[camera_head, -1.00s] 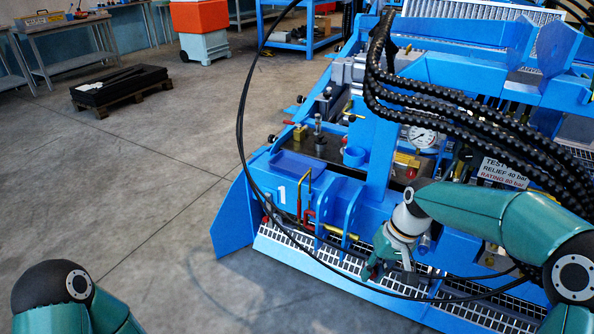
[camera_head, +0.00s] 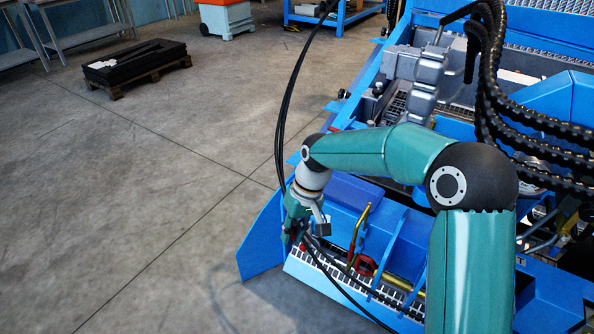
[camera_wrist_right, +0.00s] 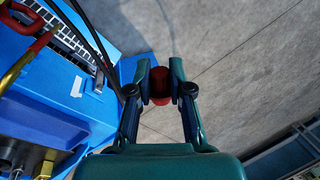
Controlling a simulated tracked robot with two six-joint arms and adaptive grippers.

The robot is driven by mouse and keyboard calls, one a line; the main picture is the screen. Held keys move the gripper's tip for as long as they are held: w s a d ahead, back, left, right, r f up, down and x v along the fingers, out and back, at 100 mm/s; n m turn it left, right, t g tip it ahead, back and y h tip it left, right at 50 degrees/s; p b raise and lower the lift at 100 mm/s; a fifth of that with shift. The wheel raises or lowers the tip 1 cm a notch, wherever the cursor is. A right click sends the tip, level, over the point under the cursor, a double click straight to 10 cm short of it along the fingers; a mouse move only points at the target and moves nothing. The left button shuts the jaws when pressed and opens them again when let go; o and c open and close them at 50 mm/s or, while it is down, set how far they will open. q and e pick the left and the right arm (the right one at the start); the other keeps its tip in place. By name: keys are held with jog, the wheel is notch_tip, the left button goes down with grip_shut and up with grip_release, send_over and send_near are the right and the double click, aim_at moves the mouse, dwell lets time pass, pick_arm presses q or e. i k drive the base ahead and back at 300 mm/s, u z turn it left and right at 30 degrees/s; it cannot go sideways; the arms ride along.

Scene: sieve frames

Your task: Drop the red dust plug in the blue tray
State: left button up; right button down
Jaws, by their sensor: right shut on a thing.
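My right gripper (camera_head: 293,240) is in front of the left end of the blue machine, above the edge of its front grating. In the right wrist view, the right gripper (camera_wrist_right: 161,78) is shut on the red dust plug (camera_wrist_right: 160,88), which sits between its two fingers, with grey floor behind. The plug cannot be made out clearly in the head view. A darker blue, flat rectangular thing (camera_head: 355,188), which looks like the blue tray, lies on the machine's left end, behind and right of the gripper. Its inside cannot be seen. My left gripper is not in view.
A yellow handle (camera_head: 357,232) and a red hook-like part (camera_head: 364,264) stand right of the gripper. Black cables (camera_head: 283,105) hang close by the gripper. Black hoses (camera_head: 487,75) arch over the machine's right side. The floor left of the machine is open.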

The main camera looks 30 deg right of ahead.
aim_at(353, 202)
jog(key=z, duration=0.2)
jog(key=i, duration=1.35)
jog(key=z, duration=0.6)
jog(key=k, duration=0.7)
jog(key=z, duration=0.2)
jog(key=i, duration=0.75)
jog(key=u, duration=0.1)
